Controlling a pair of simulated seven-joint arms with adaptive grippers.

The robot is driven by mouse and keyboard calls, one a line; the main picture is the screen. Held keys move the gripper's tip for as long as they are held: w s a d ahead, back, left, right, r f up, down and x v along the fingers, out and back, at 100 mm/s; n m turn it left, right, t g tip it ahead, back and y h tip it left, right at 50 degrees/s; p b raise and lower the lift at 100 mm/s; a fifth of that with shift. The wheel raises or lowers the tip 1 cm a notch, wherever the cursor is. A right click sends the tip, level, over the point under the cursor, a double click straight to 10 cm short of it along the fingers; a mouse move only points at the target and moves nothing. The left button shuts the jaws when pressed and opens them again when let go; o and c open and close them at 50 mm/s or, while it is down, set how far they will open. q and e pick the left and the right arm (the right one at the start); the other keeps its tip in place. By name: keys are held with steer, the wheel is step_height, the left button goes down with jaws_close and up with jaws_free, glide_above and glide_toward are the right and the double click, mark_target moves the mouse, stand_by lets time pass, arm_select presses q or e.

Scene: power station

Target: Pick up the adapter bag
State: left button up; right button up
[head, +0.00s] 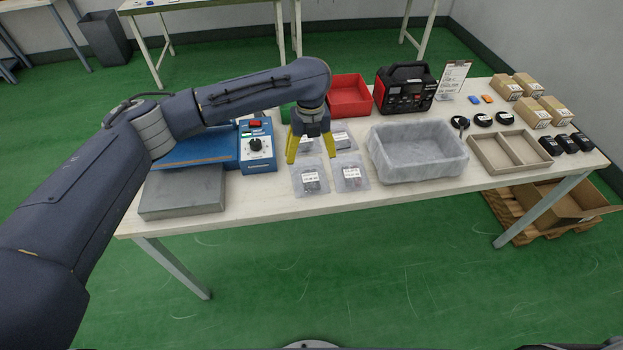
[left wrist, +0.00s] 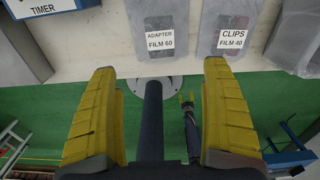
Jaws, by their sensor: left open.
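The adapter bag (head: 310,187) is a clear flat bag with a white label, lying near the table's front edge. In the left wrist view the adapter bag (left wrist: 158,18) reads "ADAPTER FILM 60". The similar clips bag (head: 351,181) lies just right of it, also in the left wrist view (left wrist: 228,22). My left gripper (head: 311,160) points down above and behind these bags, its yellow fingers apart and empty. In the left wrist view its fingers (left wrist: 165,110) show at both sides below the bags. My right gripper (left wrist: 187,101) appears small and low over the floor; its jaws are unclear.
Further bags (head: 341,138) lie behind, partly hidden by my gripper. A blue timer device (head: 257,153) and a grey plate (head: 183,193) stand left. A lined grey bin (head: 417,165) stands right, a red bin (head: 349,96) behind. The table's front strip is clear.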

mark_target(311, 179)
arm_select(q)
steer(key=shift+w+f, duration=0.15)
steer(key=shift+f, duration=6.1)
steer(key=shift+c, duration=0.4)
steer(key=c, duration=1.2)
steer(key=shift+r, duration=0.1)
steer(key=shift+c, duration=0.2)
